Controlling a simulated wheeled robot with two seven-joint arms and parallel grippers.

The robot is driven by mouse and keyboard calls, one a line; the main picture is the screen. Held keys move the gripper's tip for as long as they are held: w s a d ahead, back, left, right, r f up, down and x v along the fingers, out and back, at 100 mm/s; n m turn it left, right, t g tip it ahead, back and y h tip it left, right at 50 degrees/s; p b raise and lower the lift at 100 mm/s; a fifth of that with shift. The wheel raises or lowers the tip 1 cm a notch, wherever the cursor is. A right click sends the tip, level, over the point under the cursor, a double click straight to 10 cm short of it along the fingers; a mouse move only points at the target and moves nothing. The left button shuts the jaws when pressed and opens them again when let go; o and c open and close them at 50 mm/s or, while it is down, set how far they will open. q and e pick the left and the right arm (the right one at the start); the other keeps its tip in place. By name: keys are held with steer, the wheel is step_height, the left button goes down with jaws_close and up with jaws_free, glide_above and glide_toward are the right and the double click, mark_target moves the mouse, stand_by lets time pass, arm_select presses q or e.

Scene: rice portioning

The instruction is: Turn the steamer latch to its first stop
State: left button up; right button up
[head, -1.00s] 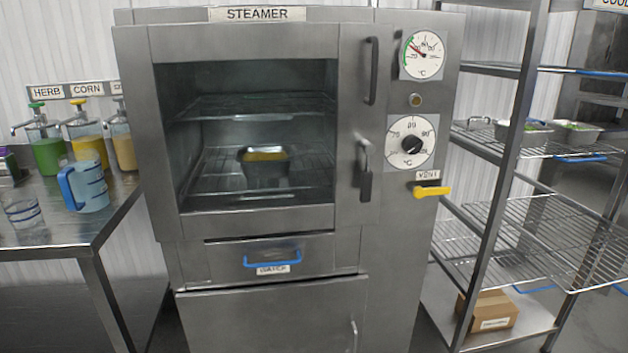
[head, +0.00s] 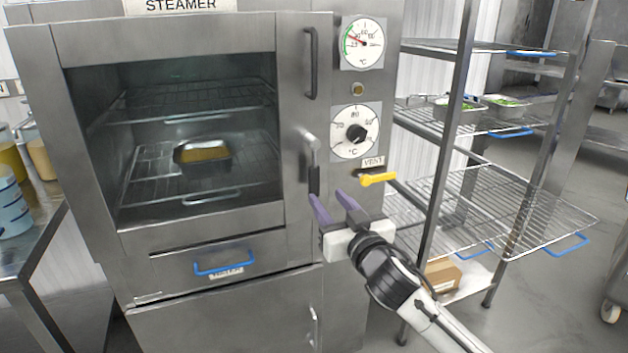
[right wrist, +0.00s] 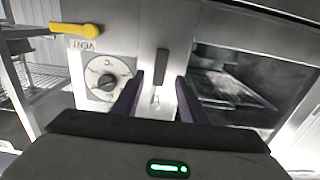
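The steamer (head: 200,240) stands in front of me with its windowed door closed. Its latch (head: 313,165) is a metal lever with a dark grip hanging down at the right edge of the door, below a long dark door handle (head: 311,62). My right gripper (head: 328,202) is open and empty, just below the latch's dark grip in the head view. In the right wrist view the dark grip (right wrist: 161,66) shows beyond and between the two purple fingers (right wrist: 155,95), apparently not touched. My left gripper is not in view.
The yellow vent lever (head: 378,179), the temperature dial (head: 355,133) and the round gauge (head: 362,43) are right of the latch. A wire rack (head: 500,215) stands further right. A pan (head: 203,152) sits inside the steamer. A blue-handled drawer (head: 224,265) is below the door.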

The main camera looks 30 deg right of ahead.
mark_target(315, 185)
steer(key=x, duration=0.9)
steer(key=shift+w+f+p, duration=0.15)
steer(key=shift+w+p, duration=0.1)
steer(key=shift+p, duration=0.1)
jaws_close()
